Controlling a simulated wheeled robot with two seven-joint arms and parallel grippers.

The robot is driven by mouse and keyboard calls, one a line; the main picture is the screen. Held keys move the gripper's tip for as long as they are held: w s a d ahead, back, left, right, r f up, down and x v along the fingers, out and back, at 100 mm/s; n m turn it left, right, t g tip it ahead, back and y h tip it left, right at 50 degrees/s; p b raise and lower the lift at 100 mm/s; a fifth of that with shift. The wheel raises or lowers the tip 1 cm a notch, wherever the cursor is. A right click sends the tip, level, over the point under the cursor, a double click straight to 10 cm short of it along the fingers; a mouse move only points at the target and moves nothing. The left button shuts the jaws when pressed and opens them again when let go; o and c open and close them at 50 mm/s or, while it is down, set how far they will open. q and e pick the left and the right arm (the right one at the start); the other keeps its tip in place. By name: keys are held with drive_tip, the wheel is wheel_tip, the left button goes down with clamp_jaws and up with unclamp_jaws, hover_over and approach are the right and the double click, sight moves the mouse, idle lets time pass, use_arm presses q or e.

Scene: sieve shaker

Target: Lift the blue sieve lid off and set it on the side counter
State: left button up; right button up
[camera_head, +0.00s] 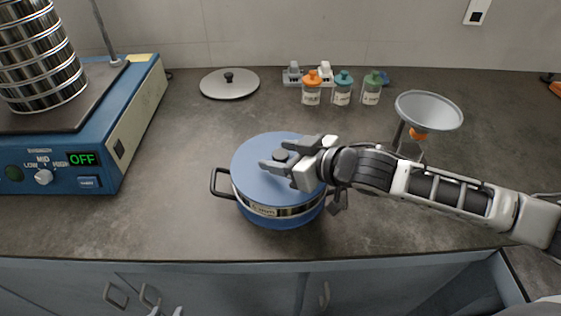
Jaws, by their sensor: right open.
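The blue sieve lid (256,156) sits on a round pot-like vessel with a metal band (262,208) and a blue base, on the counter. A dark knob (279,155) stands near the middle of the lid. My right gripper (277,157) reaches in from the right over the lid. It is open, with its fingertips at the knob, one on each side; I cannot tell whether they touch it. The gripper and wrist hide the lid's right part. Two small pale tips, apparently my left gripper (166,311), show at the bottom edge; their opening is unclear.
A blue shaker (141,120) with stacked metal sieves (40,58) and an OFF display stands at the left. A grey lid (229,84) lies behind. Several small jars (342,90) and a funnel on a stand (429,108) are at the back right. The counter front left is clear.

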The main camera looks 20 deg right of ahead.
drive_tip(key=shift+w+a+f, duration=0.1)
drive_tip(key=shift+w+a, duration=0.05)
drive_tip(key=shift+w, duration=0.05)
drive_tip(key=c, duration=1.1)
drive_tip(key=shift+c, duration=0.2)
drive_tip(key=shift+r, duration=0.2)
